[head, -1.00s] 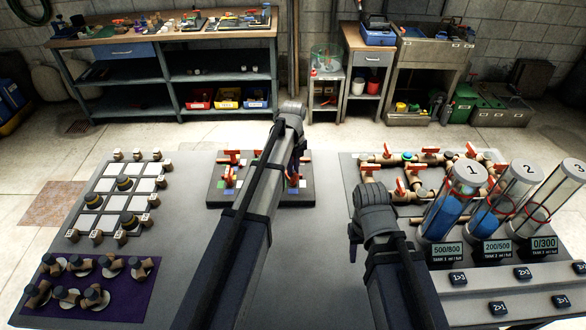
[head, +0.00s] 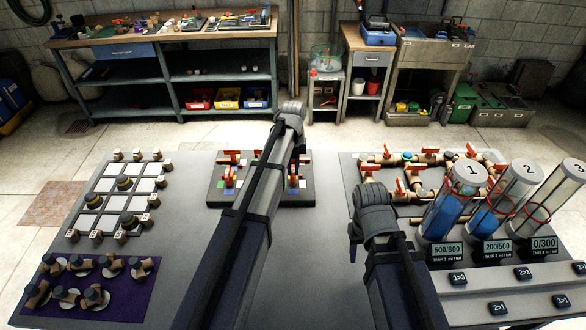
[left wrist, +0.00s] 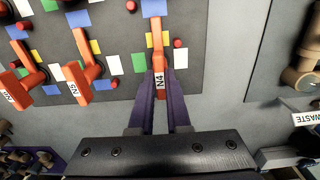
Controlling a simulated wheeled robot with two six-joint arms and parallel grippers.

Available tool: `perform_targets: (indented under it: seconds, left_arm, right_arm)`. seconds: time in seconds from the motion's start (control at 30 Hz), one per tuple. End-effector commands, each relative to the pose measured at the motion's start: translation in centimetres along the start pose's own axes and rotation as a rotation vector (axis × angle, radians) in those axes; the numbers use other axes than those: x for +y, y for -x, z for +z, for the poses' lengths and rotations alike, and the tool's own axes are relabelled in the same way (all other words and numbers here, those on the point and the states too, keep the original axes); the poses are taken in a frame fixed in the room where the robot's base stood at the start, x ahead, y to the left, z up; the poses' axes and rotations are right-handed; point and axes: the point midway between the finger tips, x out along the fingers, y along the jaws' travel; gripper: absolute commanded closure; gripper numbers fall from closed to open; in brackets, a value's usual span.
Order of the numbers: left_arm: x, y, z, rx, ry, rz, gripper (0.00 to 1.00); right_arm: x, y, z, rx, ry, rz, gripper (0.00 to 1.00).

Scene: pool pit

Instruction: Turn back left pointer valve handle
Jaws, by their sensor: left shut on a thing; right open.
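The valve board (head: 262,196) lies on the table below my left arm and carries several orange pointer handles. In the left wrist view, the orange handle marked N4 (left wrist: 157,45) is between the purple fingertips of my left gripper (left wrist: 159,78), which is shut on its labelled end. Orange handles marked N5 (left wrist: 80,68) and N6 (left wrist: 24,68) are to the left of it. In the head view, my left arm hides the middle of the board and most of the gripper. My right gripper (head: 354,243) is a small dark shape beside its forearm, away from the board.
A pipe panel with orange valves (head: 401,187) and the liquid tanks (head: 453,205) stand to the right. A grid board (head: 92,203) and a purple mat (head: 125,292) are on the left. Bare table lies between grid and valve board.

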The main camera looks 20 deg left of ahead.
Motion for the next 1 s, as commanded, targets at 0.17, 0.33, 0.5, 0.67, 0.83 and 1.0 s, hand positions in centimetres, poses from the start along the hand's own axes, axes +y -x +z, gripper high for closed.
perform_targets:
  seconds: [0.17,0.33,0.5,0.67,0.83,1.0]
  left_arm:
    - [0.01,0.0,-0.02,0.0,-0.007,0.0,1.0]
    - [0.0,0.0,-0.02,0.0,-0.006,0.0,1.0]
    - [0.0,0.0,-0.02,0.0,-0.006,0.0,0.7]
    - [0.0,0.0,-0.01,0.0,-0.005,0.0,0.55]
    - [0.0,0.0,-0.01,0.0,-0.004,0.0,0.55]
    - [0.0,0.32,0.0,0.0,-0.004,0.0,0.55]
  right_arm:
    - [0.0,0.0,0.0,0.0,0.0,0.0,0.5]
    - [0.0,0.0,0.0,0.0,0.0,0.0,0.5]
    - [0.0,0.0,0.0,0.0,0.0,0.0,0.5]
    - [0.0,0.0,0.0,0.0,0.0,0.0,0.5]
    - [0.0,0.0,0.0,0.0,0.0,0.0,0.5]
    - [0.03,0.32,0.02,0.0,0.0,0.0,0.5]
